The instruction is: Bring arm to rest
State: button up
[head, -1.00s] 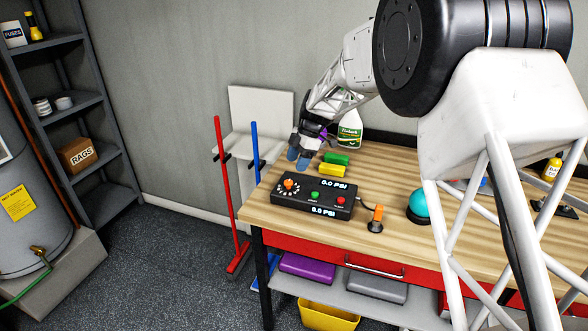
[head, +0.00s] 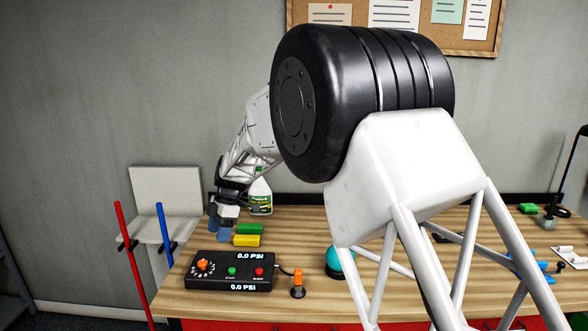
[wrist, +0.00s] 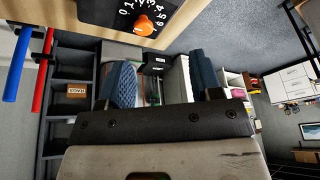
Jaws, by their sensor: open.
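My gripper (head: 223,234) is over the left part of the wooden bench, behind the black control box and left of the green and yellow blocks. In the wrist view my gripper (wrist: 163,80) shows two blue padded fingers spread well apart with nothing between them. My white arm reaches across the middle of the head view and hides part of the bench. The control box (head: 228,271) has an orange knob (head: 204,266), a green button, a red button and displays reading 0.0 PSI. Its orange knob also shows at the top of the wrist view (wrist: 145,25).
A green block (head: 250,229) and a yellow block (head: 246,240) lie beside my gripper. A spray bottle (head: 261,195) stands behind them. An orange-topped switch (head: 298,284) and a teal ball (head: 340,262) are to the right. A red post (head: 132,255) and a blue post (head: 164,230) stand left.

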jog(key=s+d+r+m+t, duration=0.1)
jog(key=s+d+r+m, duration=0.4)
jog(key=d, duration=0.4)
jog(key=s+d+r+m+t+h, duration=0.1)
jog(key=s+d+r+m, duration=0.3)
jog(key=s+d, duration=0.4)
jog(key=s+d+r+m+t, duration=0.1)
jog(key=s+d+r+m, duration=0.35)
jog(key=d, duration=0.55)
jog(key=s+d+f+m, duration=0.1)
jog(key=s+d+m, duration=0.3)
jog(key=s, duration=0.5)
jog(key=s+d+f+m+t+h, duration=0.1)
jog(key=s+d+m, duration=0.3)
jog(key=s, duration=0.5)
jog(key=s+d+f+m+t+h, duration=0.1)
jog(key=s+d+f+m, duration=0.1)
jog(key=s+d+m, duration=0.2)
jog(key=s+d, duration=0.3)
jog(key=s, duration=0.2)
jog(key=shift+d, duration=0.4)
